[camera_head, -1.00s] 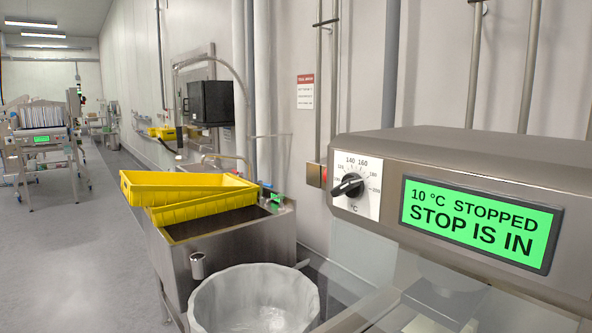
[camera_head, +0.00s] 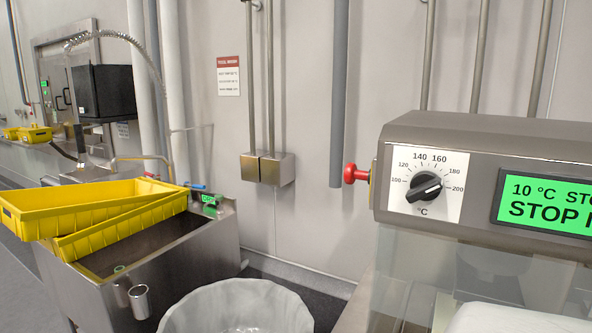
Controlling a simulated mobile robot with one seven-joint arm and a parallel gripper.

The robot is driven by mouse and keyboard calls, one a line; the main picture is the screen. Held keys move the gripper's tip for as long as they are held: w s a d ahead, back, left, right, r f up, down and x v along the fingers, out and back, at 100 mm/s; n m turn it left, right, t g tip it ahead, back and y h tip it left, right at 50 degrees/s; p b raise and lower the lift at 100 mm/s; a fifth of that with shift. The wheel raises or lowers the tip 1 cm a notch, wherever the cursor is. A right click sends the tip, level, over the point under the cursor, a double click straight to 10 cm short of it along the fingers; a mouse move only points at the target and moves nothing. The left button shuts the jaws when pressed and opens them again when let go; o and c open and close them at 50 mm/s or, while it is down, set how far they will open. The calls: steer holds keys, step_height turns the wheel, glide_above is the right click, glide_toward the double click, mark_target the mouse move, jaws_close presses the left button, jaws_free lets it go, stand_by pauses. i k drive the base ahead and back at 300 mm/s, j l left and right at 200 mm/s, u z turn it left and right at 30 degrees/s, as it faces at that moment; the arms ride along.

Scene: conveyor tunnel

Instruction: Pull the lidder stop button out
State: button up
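The lidder (camera_head: 480,148) is the grey metal machine at the right, with a temperature dial (camera_head: 424,186) and a green display (camera_head: 550,203). The display is cut off by the frame edge; the visible part reads "10 °C STO…" and "STOP I…". A red mushroom-shaped stop button (camera_head: 351,173) sticks out sideways from the lidder's left end, on a yellow backing. Wall and open space lie to the left of the button. My gripper is not in view.
A steel sink (camera_head: 200,258) with stacked yellow crates (camera_head: 90,198) stands at the left. A lined bin (camera_head: 240,310) stands in front, below the button. Pipes and a metal box (camera_head: 267,169) are on the wall. A clear guard (camera_head: 400,270) hangs under the lidder.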

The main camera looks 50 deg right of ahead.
mark_target(350, 174)
steer(key=i+j, duration=0.7)
steer(key=i, duration=0.25)
steer(key=i+j+z, duration=0.2)
steer(key=i+j, duration=0.5)
steer(key=i+z, duration=0.15)
steer(key=z, duration=2.8)
steer(key=i+j+u, duration=0.1)
steer(key=j+u, duration=0.15)
steer(key=j, duration=0.9)
steer(key=i+l, duration=0.15)
steer(key=i, duration=0.3)
